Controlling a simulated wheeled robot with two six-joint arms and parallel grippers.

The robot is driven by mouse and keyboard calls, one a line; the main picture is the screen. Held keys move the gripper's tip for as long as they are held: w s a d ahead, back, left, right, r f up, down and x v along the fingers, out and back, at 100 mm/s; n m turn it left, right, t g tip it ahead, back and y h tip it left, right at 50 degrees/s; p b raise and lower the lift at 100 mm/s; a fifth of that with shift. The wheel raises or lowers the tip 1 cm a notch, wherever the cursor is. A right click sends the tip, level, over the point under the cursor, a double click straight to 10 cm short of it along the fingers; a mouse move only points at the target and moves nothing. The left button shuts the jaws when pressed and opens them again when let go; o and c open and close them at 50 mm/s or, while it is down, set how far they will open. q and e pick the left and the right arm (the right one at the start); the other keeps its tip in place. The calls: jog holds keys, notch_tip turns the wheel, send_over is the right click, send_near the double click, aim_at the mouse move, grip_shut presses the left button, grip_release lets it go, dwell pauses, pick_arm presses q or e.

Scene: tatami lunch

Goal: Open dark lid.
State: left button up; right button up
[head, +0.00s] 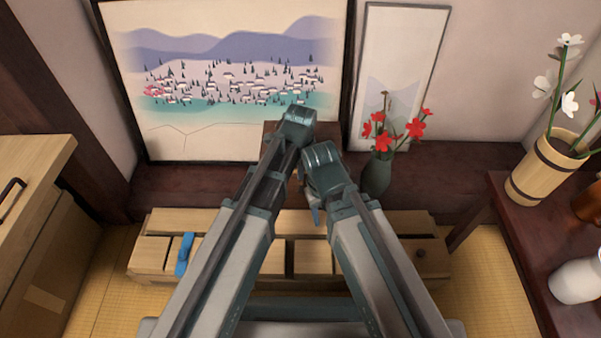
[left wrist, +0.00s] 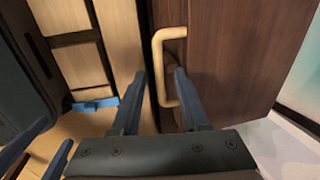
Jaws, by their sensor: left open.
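The dark lid (left wrist: 225,55) is a brown wood-grained panel with a pale, bracket-shaped handle (left wrist: 160,62). It fills the right of the left wrist view. In the head view only a brown patch (head: 270,130) behind my arms may belong to it. My left gripper (left wrist: 160,75) is open, its fingers on either side of the handle in the left wrist view; I cannot tell if they touch it. In the head view my left wrist hides its fingers. My right gripper (head: 316,205) is close beside the left one, with a blue finger pointing down; its opening is unclear.
A low pale wooden chest (head: 210,262) with a blue handle (head: 185,253) lies under my arms. A green vase (head: 376,177) of red flowers stands close right of my grippers. A cabinet (head: 40,150) is left; a dark table (head: 515,215) with vessels is right.

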pick_arm(q)
grip_shut()
dwell(1.5)
